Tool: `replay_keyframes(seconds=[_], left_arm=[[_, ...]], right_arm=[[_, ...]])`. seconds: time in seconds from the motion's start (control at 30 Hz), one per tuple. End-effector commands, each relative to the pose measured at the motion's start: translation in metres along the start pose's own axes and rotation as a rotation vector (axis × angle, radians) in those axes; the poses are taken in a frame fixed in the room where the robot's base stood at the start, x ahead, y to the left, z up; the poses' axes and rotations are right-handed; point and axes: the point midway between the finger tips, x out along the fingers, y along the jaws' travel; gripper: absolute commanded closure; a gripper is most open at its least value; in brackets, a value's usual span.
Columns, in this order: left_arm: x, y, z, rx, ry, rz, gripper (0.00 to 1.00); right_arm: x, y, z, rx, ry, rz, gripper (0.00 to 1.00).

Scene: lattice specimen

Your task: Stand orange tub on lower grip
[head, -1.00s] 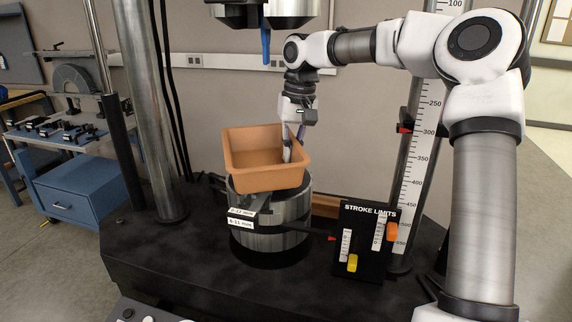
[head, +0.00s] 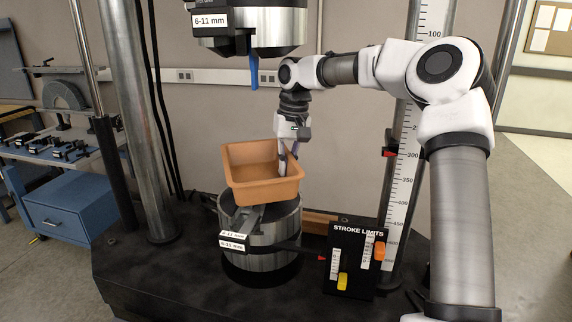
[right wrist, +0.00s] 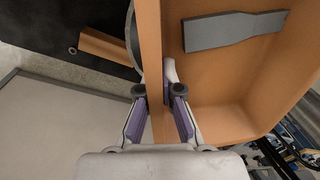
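The orange tub (head: 262,188) is over the lower grip (head: 246,219), the dark jaws on top of a ribbed metal cylinder. More of the jaws shows in front of the tub, which looks slightly tilted and clear of them, though its underside is hidden. My right gripper (head: 288,165) is at the tub's right wall. In the right wrist view, its purple-padded fingers (right wrist: 159,95) are on both sides of the wall of the tub (right wrist: 215,75), closed on it. A flat grey dogbone-shaped piece (right wrist: 235,30) lies inside the tub. My left gripper is out of view.
The upper grip (head: 250,35) hangs above, with a blue piece (head: 254,72) pointing down from it. A metal column (head: 130,130) stands left. The black stroke limits panel (head: 352,260) and a ruler scale (head: 410,150) are on the right.

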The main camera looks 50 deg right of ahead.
Motion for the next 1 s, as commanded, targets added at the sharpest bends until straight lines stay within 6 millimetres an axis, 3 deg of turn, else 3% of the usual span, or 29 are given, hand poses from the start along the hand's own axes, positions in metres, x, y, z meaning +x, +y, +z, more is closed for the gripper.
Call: replay_keyframes(seconds=[0.73, 0.83, 1.0], left_arm=[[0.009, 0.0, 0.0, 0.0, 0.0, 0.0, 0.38], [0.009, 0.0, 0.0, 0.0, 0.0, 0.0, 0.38], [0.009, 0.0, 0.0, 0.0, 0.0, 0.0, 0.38]], right_arm=[[0.018, 0.002, -0.001, 0.0, 0.001, -0.001, 1.0], [0.018, 0.002, -0.001, 0.0, 0.001, -0.001, 0.65], [0.018, 0.002, -0.001, 0.0, 0.001, -0.001, 0.65]])
